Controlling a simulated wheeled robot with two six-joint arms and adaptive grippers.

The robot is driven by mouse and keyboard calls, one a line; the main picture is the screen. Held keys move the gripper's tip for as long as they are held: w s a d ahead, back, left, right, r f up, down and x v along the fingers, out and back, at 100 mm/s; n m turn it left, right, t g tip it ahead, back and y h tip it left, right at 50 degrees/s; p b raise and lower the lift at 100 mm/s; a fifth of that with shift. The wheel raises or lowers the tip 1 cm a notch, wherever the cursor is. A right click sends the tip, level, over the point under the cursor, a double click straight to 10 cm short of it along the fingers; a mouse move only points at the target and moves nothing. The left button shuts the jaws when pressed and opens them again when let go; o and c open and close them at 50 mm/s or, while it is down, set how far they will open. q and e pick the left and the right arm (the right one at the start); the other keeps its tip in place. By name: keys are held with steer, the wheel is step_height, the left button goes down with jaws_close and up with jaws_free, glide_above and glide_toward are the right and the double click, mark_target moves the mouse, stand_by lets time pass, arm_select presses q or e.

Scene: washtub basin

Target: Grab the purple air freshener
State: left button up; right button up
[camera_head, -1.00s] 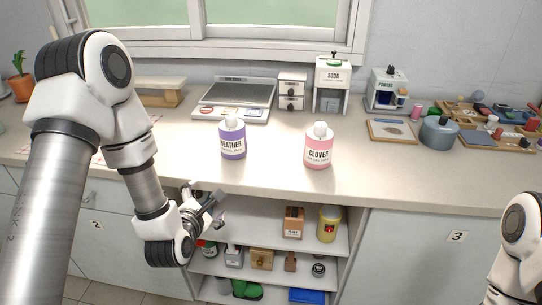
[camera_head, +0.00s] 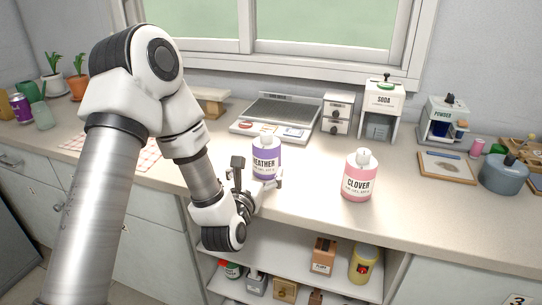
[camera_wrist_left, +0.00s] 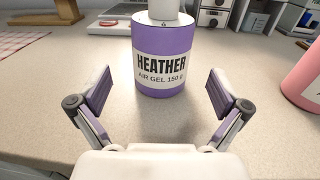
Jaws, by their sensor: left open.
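The purple air freshener (camera_head: 266,158) is a bottle with a white cap and a "HEATHER" label, upright near the counter's front edge. It also shows in the left wrist view (camera_wrist_left: 162,45), straight ahead between the fingers and a little beyond their tips. My left gripper (camera_head: 258,178) is open at the bottle's near side; its two fingers (camera_wrist_left: 160,92) are spread wide and apart from the bottle. The fingers partly cover the bottle's left and lower parts in the head view. My right gripper is not in view.
A pink "CLOVER" bottle (camera_head: 359,178) stands to the right on the counter (camera_head: 310,200). Behind are a grey scale (camera_head: 280,118), a small drawer unit (camera_head: 338,115) and a soda dispenser (camera_head: 381,110). Open shelves (camera_head: 285,255) lie below the counter edge.

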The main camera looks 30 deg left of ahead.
mark_target(263, 162)
arm_select(q)
steer(key=shift+w+r, duration=0.3)
steer(key=shift+r, duration=0.1)
steer(key=x, duration=0.1)
steer(key=p+x, duration=0.1)
steer(key=x, duration=0.1)
steer(key=f+x, duration=0.1)
steer(key=x, duration=0.1)
steer(key=shift+w, duration=0.15)
steer(key=shift+r, duration=0.15)
steer(key=c, duration=1.3)
steer(key=shift+r+p, duration=0.1)
steer(key=shift+p, duration=0.2)
